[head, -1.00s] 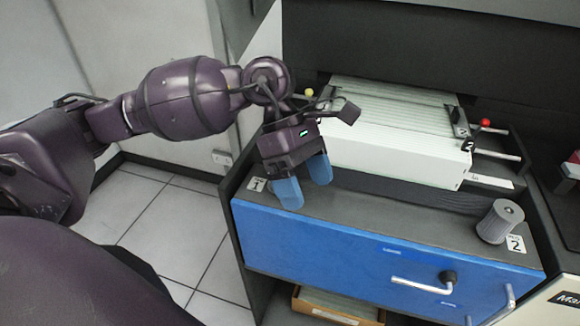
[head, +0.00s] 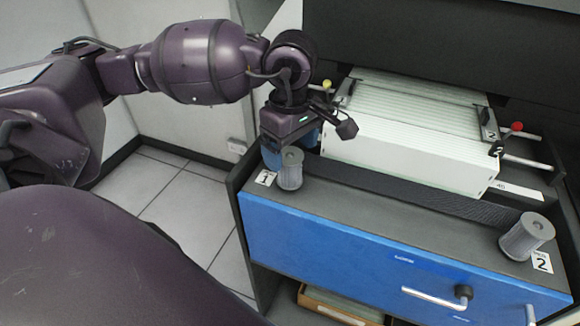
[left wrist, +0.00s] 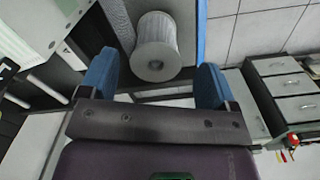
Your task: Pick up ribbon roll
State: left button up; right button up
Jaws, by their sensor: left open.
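A grey ribbon roll (head: 290,170) stands upright on the dark ledge beside the label marked 1. A second grey ribbon roll (head: 526,237) stands by the label marked 2 at the right end of the ledge. In the left wrist view, the ribbed roll (left wrist: 158,46) lies between the lines of the two blue fingers, ahead of the palm. The fingers are not seen touching it. My right gripper is out of view.
A long stack of white cards (head: 408,150) lies in a tray behind the ledge, with red-knobbed (head: 516,127) rods at its right. A blue drawer front (head: 370,250) with a metal handle is below the ledge. The middle of the ledge is clear.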

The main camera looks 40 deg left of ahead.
aim_at(292, 159)
pick_arm(q)
notch_tip(292, 159, down, 5)
jog(key=shift+w+r, duration=0.1)
jog(key=shift+w, duration=0.05)
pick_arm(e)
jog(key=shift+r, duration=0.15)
pick_arm(q)
jog(key=c, duration=1.1)
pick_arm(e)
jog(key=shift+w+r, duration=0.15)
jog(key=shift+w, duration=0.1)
pick_arm(q)
notch_tip(292, 159, up, 10)
jog(key=shift+r, duration=0.1)
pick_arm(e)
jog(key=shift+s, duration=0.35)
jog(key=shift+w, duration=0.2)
